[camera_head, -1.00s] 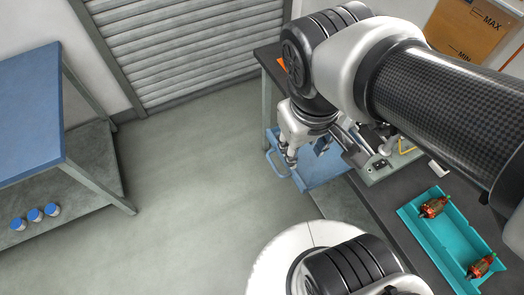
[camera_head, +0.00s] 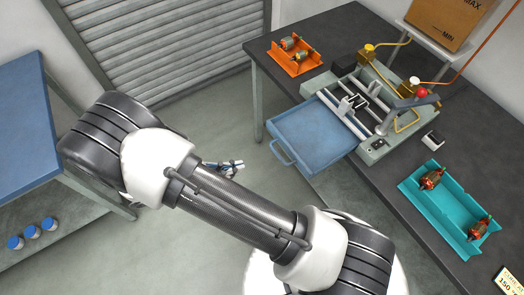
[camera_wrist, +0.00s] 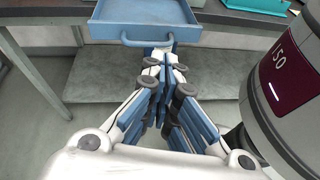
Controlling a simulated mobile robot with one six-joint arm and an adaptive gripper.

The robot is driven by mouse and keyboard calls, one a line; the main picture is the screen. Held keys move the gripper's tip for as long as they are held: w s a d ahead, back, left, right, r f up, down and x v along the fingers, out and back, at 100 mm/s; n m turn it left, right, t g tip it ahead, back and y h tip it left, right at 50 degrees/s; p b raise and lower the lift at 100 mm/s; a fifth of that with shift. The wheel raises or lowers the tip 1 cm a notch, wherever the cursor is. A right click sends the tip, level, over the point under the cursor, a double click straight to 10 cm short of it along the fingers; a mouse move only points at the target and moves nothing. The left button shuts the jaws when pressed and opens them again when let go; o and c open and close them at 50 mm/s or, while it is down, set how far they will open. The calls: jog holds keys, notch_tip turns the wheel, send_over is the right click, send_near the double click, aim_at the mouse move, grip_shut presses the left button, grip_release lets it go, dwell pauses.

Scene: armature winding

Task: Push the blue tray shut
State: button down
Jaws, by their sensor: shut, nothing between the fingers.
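The blue tray (camera_head: 315,138) sticks out past the front of the machine (camera_head: 378,105) on the dark table, pulled out towards the left. Its bar handle (camera_head: 281,154) is on its outer end. In the wrist view the tray (camera_wrist: 120,15) and its handle (camera_wrist: 133,43) are straight ahead of the fingers. My gripper (camera_head: 232,167) is in front of the handle, to its left in the head view, with a gap between them. In the wrist view my gripper (camera_wrist: 163,62) is shut and empty. My arm hides part of the gripper in the head view.
An orange tray (camera_head: 293,62) with small wound parts stands behind the blue tray. A teal tray (camera_head: 450,215) with two red armatures lies at the right. A blue-topped bench (camera_head: 28,115) stands at the left. The floor before the tray is clear.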

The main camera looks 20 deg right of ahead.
notch_tip(320, 180, down, 5)
jog(key=s+a+n+t+h, duration=0.1)
jog(key=a+n+t, duration=0.1)
jog(key=n+t, duration=0.1)
jog(key=b+x, duration=0.1)
jog(key=x, duration=1.3)
jog(key=shift+s+d, duration=0.15)
jog(key=shift+d, duration=0.15)
